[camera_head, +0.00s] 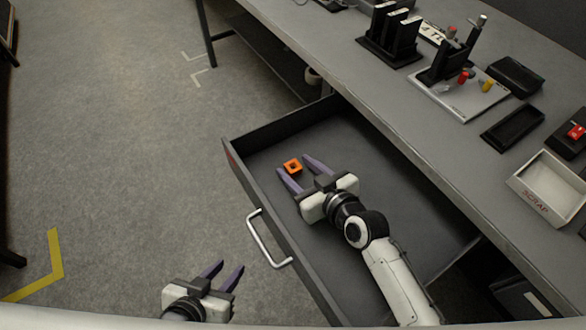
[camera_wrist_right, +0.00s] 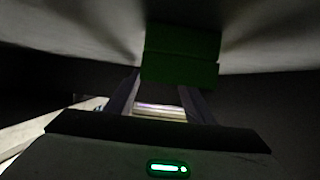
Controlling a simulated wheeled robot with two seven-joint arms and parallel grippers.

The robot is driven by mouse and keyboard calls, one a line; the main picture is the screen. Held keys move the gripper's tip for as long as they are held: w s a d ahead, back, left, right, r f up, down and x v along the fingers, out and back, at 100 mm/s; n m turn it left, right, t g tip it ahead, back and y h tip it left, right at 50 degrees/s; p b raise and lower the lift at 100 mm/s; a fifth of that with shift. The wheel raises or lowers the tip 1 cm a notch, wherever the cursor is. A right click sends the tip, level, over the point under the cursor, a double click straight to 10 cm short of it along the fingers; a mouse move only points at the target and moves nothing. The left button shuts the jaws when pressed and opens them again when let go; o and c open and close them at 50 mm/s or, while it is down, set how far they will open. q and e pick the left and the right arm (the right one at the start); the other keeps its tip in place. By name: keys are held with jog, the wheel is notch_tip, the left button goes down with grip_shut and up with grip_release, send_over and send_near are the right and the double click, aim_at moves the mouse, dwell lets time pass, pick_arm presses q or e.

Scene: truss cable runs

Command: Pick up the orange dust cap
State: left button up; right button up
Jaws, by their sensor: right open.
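The orange dust cap (camera_head: 292,167), a small square piece with a dark hole, lies in the open drawer (camera_head: 262,148) near its front left part. My right gripper (camera_head: 293,163) is inside the drawer, open, with its purple fingertips to either side of the cap. I cannot tell whether they touch it. In the right wrist view my right gripper (camera_wrist_right: 158,88) shows two spread fingers and a dark green blocky shape (camera_wrist_right: 180,57) beyond them; I cannot tell what that shape is. My left gripper (camera_head: 232,265) is open and empty outside the drawer, at the lower left.
The drawer's front wall and metal handle (camera_head: 262,240) lie between my two grippers. The grey workbench (camera_head: 455,150) overhangs the drawer's right side. On it stand black holders (camera_head: 390,38), a connector plate (camera_head: 458,98) and a scrap tray (camera_head: 517,185). The drawer floor around the cap looks clear.

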jog(key=shift+w+a+f, duration=0.15)
jog(key=shift+w+a, duration=0.05)
jog(key=shift+w, duration=0.1)
jog(key=shift+c, duration=0.3)
jog(key=c, duration=1)
jog(key=shift+c, duration=0.2)
